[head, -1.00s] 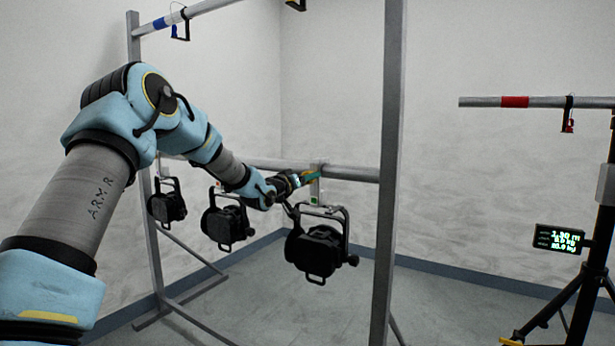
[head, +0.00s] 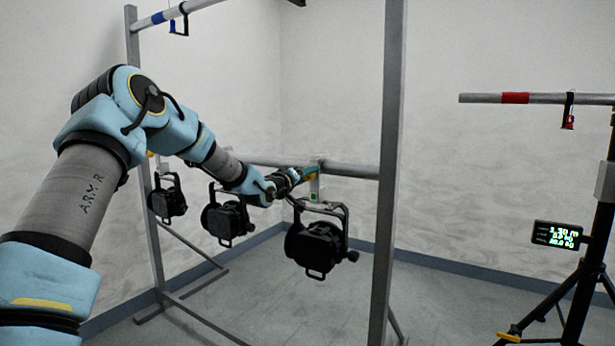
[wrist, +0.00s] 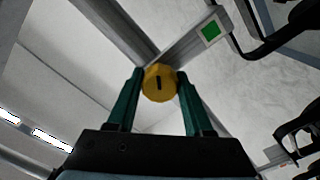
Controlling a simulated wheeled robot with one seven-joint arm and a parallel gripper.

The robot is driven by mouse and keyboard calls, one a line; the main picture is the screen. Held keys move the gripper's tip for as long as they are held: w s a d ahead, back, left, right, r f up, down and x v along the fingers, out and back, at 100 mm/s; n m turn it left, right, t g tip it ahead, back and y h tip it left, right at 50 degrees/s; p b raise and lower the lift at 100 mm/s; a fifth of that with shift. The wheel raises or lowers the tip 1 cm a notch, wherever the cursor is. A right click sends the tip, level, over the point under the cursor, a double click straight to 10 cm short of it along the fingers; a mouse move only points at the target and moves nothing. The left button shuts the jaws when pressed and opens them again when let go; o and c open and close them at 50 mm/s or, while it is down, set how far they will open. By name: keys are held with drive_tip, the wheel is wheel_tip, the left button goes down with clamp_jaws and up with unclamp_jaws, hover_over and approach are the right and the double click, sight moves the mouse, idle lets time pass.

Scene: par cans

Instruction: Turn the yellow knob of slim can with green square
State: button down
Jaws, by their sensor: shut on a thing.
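The yellow knob (wrist: 159,84) sits between the green fingers of my gripper (wrist: 159,74) in the wrist view, with a dark slot mark on its face. My gripper is shut on it from both sides. The green square (wrist: 210,31) is on the pale clamp beside the knob, up and to the right of it. In the head view my gripper (head: 308,174) is at the clamp on the horizontal bar, and its fingers mostly hide the knob. The nearest black can (head: 318,248) hangs from a yoke below this clamp.
Two more black cans hang to the left, a middle one (head: 226,221) and a far one (head: 168,202). A grey upright post (head: 390,170) stands right of the nearest can. At the right are a tripod stand with a red-banded bar (head: 515,98) and a small display (head: 557,236).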

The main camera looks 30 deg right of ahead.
drive_tip(key=shift+c, duration=1.5)
unclamp_jaws()
drive_tip(key=b+v, duration=0.2)
drive_tip(key=v, duration=0.8)
drive_tip(key=shift+s+a, duration=0.15)
drive_tip(key=shift+a, duration=0.2)
